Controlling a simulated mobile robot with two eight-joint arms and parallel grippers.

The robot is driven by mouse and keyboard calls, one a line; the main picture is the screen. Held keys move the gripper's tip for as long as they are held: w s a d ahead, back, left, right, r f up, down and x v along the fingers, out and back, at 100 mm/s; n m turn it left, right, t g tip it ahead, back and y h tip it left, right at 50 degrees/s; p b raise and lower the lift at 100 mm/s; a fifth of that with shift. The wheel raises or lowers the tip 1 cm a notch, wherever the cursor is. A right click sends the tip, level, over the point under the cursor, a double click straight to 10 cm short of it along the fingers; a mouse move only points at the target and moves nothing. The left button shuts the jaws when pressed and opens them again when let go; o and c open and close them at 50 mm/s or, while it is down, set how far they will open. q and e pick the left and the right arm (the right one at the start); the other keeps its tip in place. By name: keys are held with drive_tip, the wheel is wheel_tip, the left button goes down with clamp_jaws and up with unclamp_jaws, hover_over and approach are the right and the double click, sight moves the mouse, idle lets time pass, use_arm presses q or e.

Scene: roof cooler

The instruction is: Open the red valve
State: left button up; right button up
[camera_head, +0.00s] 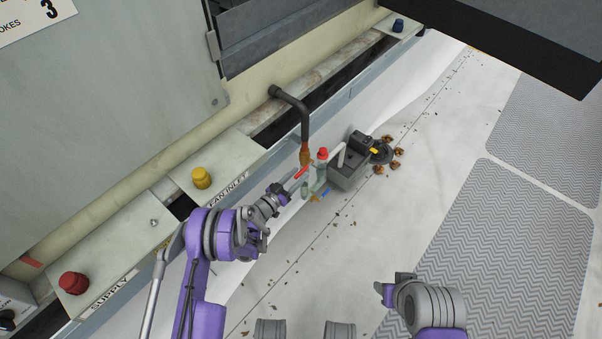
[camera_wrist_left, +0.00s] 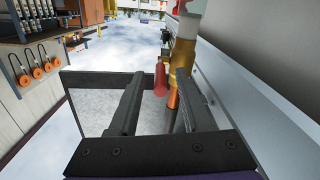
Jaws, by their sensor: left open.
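The red valve handle (camera_head: 301,172) sits on a brass fitting (camera_head: 306,157) below a dark bent pipe. In the left wrist view the red handle (camera_wrist_left: 160,78) shows end-on beyond my fingers, beside the brass pipe (camera_wrist_left: 181,62). My left gripper (camera_head: 290,187) is just below and left of the handle in the head view. In the left wrist view its two fingers (camera_wrist_left: 158,98) are apart, with the handle in the gap between them as seen; I cannot tell if they touch it. My right arm shows at the lower right, its jaws unclear.
A red cap (camera_head: 322,154) and a blue handle (camera_head: 320,194) are close by on the same piping. A grey pump box (camera_head: 347,170) stands to the right. The cooler wall and ledge (camera_head: 231,165) run along the left.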

use_arm(q)
drive_tip(key=shift+x, duration=1.05)
clamp_jaws()
idle(0.7)
